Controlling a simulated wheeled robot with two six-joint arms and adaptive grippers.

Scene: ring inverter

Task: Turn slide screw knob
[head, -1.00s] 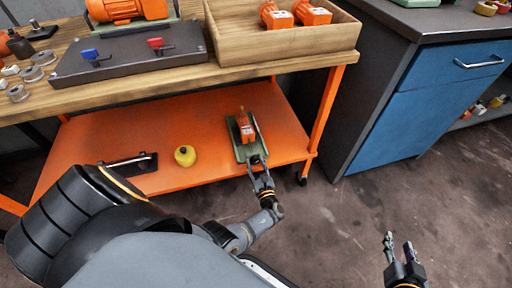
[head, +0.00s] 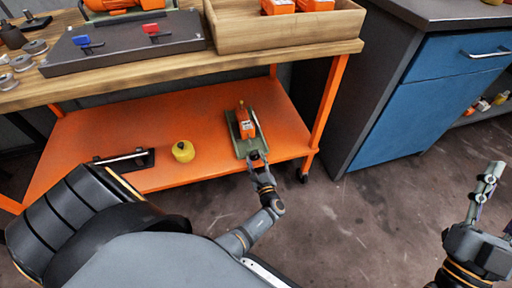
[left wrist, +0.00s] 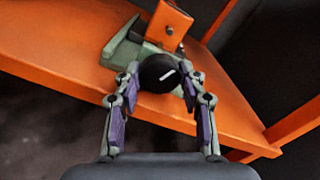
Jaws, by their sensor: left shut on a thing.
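The slide (head: 243,130) has a green base and an orange block. It lies on the orange lower shelf of the bench, near the shelf's right front edge. Its round black knob (left wrist: 158,72), with a white mark, shows at the near end in the left wrist view. My left gripper (head: 258,158) is at that end. Its fingers (left wrist: 157,88) are shut on the knob, one on each side. My right gripper (head: 487,180) is in the air at the right, over the floor and away from the slide. Its fingers are seen edge-on, so their opening is unclear.
A yellow round object (head: 183,151) and a black part with a metal bar (head: 125,160) lie on the orange shelf (head: 85,130) left of the slide. The bench's orange leg (head: 328,105) and a blue cabinet (head: 425,95) stand to the right. The floor in front is clear.

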